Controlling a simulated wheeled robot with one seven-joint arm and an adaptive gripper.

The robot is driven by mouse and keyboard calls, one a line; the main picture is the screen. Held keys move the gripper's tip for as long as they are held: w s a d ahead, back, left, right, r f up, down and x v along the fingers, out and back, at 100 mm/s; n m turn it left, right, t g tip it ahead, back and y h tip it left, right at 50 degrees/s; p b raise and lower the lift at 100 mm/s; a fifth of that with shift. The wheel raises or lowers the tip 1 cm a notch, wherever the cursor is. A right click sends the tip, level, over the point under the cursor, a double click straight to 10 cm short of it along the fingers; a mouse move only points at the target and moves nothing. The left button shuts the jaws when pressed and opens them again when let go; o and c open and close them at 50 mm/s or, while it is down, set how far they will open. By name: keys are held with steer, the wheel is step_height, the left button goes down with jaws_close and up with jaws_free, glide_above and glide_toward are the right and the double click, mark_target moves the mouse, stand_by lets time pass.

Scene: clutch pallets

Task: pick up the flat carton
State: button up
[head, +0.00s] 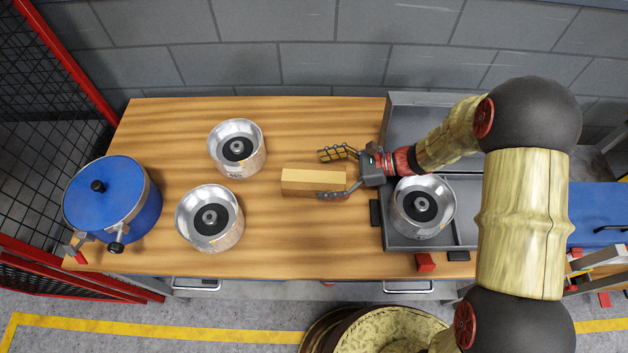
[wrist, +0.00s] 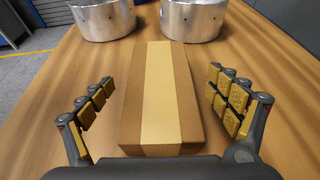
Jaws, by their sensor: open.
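The flat carton (head: 300,182) is a brown box with a pale tape strip along its top, lying on the wooden table. In the wrist view the carton (wrist: 160,105) runs lengthwise away from me, midway between my fingers. My gripper (head: 335,174) is open at the carton's right end, coming in from the right. In the wrist view my gripper's fingers (wrist: 160,105) stand on either side of the carton, with a gap of bare table visible on each side. Nothing is held.
Two silver round clutch parts (head: 237,148) (head: 209,218) stand left of the carton. A blue pot-like vessel (head: 112,199) stands at the table's left end. A grey tray (head: 400,242) at right holds another silver part (head: 423,207). A wall lies behind; the table's front middle is clear.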

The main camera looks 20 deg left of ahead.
mark_target(313, 176)
steer(key=b+x, duration=0.1)
steer(key=x, duration=0.4)
steer(key=shift+s+a+f, duration=0.1)
steer(key=shift+a+f, duration=0.05)
steer(key=shift+a, duration=0.05)
steer(key=c, duration=1.4)
steer(key=shift+o, duration=0.2)
